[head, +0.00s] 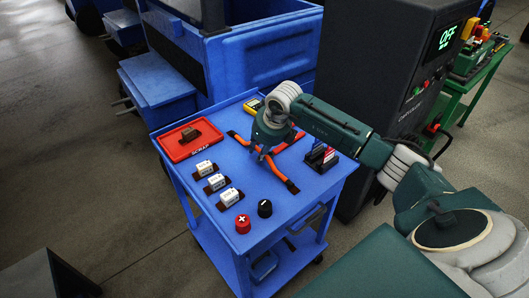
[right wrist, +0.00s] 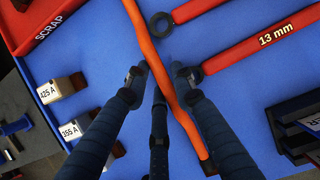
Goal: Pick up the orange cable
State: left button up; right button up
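The orange cable (head: 281,175) lies on the blue cart top in the head view, partly hidden by my right gripper. In the right wrist view, the cable (right wrist: 153,58) runs from the top edge down to the lower right, passing between my fingers. My right gripper (head: 262,152) points down over the cable. In the right wrist view, its fingertips (right wrist: 160,72) are spread, with a gap on both sides of the cable. I cannot tell how far the tips are above the cart top. My left gripper is not in view.
A red SCRAP tray (head: 172,151) holding a dark block is at left. White labelled blocks (head: 210,182) and red and black round caps (head: 243,223) are nearer. A red 13 mm wrench (right wrist: 270,40) lies beside the cable. A dark holder (head: 321,157) stands at right; a dark cabinet (head: 375,70) is behind.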

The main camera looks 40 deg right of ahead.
jog(key=shift+w+d+f, duration=0.15)
jog(key=shift+w+f, duration=0.15)
jog(key=shift+f, duration=0.15)
jog(key=shift+r, duration=0.1)
jog(key=shift+s+a+r, duration=0.15)
jog(key=shift+a, duration=0.25)
jog(key=c, duration=0.6)
jog(key=shift+r, duration=0.1)
grip_shut()
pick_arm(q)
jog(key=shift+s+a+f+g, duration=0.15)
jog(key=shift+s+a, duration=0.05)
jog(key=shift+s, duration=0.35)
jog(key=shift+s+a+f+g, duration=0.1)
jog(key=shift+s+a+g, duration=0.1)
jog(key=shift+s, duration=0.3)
